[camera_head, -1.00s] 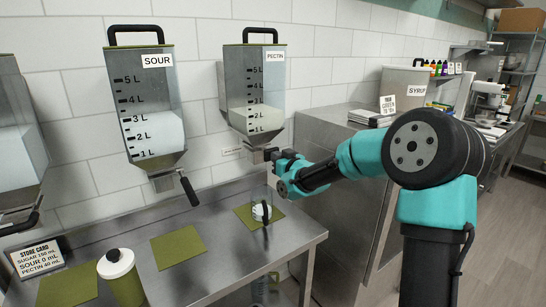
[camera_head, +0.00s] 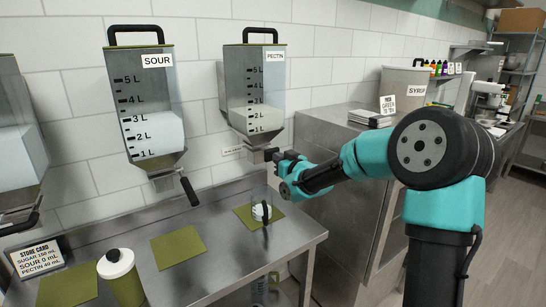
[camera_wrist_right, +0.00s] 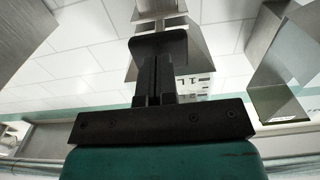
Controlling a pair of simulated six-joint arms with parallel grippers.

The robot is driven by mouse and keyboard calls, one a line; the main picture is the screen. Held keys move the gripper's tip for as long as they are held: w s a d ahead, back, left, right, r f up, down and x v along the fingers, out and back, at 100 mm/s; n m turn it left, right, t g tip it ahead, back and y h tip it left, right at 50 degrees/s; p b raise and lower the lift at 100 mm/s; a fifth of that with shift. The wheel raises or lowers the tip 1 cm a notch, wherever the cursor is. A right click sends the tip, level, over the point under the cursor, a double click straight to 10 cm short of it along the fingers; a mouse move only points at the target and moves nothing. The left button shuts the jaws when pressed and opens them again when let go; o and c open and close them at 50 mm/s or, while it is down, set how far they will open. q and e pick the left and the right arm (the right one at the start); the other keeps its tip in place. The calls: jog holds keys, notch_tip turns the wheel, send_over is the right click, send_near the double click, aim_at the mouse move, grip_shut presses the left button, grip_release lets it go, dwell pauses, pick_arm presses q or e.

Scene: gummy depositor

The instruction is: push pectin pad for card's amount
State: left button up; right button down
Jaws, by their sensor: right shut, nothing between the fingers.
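The pectin dispenser (camera_head: 256,95) hangs on the wall, with pale contents to a little above the 2 L mark. My right gripper (camera_head: 275,156) is shut and empty at the dispenser's outlet. In the right wrist view its fingers (camera_wrist_right: 154,78) point at a dark pad (camera_wrist_right: 158,45) below the hopper; whether they touch cannot be told. A small clear cup (camera_head: 258,212) with something whitish in it stands on a green mat (camera_head: 276,219) under the outlet. The card (camera_head: 37,258) appears to read sugar 150 mL, sour 0 mL, pectin 40 mL. My left gripper is out of view.
The sour dispenser (camera_head: 146,105) with its black lever (camera_head: 189,191) hangs to the left. Another green mat (camera_head: 177,249) lies bare. A steel cabinet (camera_head: 345,165) stands right of the table (camera_head: 225,262).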

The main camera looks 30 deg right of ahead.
jog(key=shift+w+a, duration=0.15)
jog(key=shift+w, duration=1.4)
jog(key=shift+s, duration=1.55)
jog(key=shift+s, duration=0.15)
jog(key=shift+s+d, duration=0.2)
jog(key=shift+s, duration=1)
jog(key=shift+s+d, duration=0.2)
jog(key=shift+s, duration=0.95)
jog(key=shift+s, duration=0.1)
jog(key=s+d, duration=0.1)
jog(key=s, duration=1.6)
jog(key=shift+d, duration=0.3)
